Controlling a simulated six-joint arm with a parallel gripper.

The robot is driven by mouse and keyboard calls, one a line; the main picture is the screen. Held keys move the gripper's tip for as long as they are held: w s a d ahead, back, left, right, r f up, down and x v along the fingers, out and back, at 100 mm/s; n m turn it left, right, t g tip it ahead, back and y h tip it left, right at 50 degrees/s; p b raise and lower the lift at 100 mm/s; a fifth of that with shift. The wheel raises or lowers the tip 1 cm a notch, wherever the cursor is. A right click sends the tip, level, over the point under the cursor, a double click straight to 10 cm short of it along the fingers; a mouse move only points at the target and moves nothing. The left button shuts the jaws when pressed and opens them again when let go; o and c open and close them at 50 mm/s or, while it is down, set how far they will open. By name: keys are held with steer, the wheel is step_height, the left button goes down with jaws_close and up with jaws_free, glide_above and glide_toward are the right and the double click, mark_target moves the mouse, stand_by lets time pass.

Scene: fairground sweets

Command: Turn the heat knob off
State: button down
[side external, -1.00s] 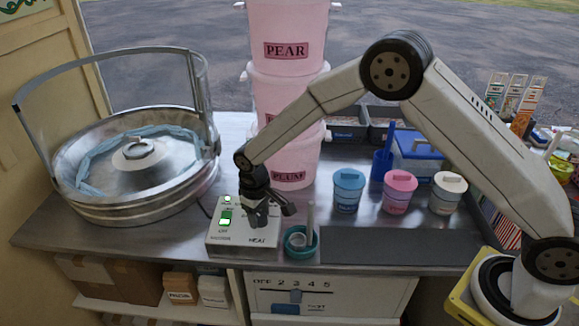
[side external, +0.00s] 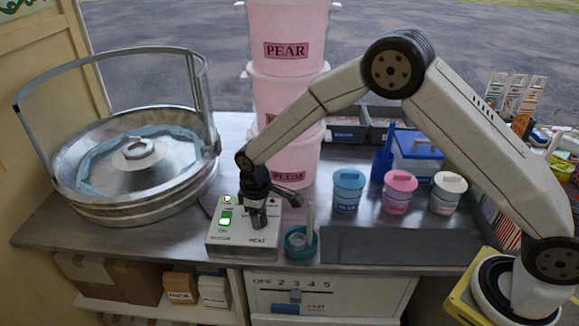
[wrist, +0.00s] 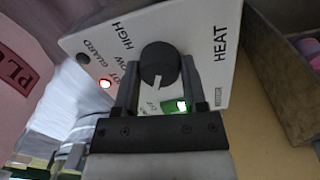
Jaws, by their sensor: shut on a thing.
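The heat knob (wrist: 158,62) is black and round, on the white control box (wrist: 205,45) marked HEAT. In the wrist view it sits between the two fingers of my gripper (wrist: 160,78), which is shut on it. The knob's white pointer line points down towards my gripper's body, roughly at a small, partly hidden label that seems to read OFF. HIGH and LOW lie to its left. In the side view my gripper (side external: 257,222) reaches down onto the control box (side external: 228,238) and hides the knob.
A green switch (wrist: 181,105) is lit beside the right finger. The metal floss pan (side external: 125,207) stands left of the box, pink tubs (side external: 287,105) behind it. A teal cup (side external: 301,241) stands close on the right, with a dark mat (side external: 400,246) beyond.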

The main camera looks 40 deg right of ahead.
mark_target(264, 216)
steer(key=shift+c, duration=0.7)
jaws_free()
steer(key=shift+r, duration=0.1)
steer(key=shift+s+a+r, duration=0.1)
steer(key=shift+a+r, duration=0.05)
steer(key=shift+r, duration=3.7)
steer(key=shift+s+d+r, duration=0.2)
steer(key=shift+s+d, duration=0.15)
steer(key=shift+d, duration=0.15)
steer(key=s+d+r+m+t, duration=0.1)
steer(key=s+d+m, duration=0.2)
steer(key=s+d, duration=0.3)
steer(key=s+d+r+m+t, duration=0.1)
steer(key=s+d+m, duration=0.3)
steer(key=s, duration=1)
steer(key=d, duration=0.2)
steer(key=shift+s+d+r, duration=0.25)
steer(key=shift+s+d, duration=0.1)
steer(key=shift+d, duration=0.05)
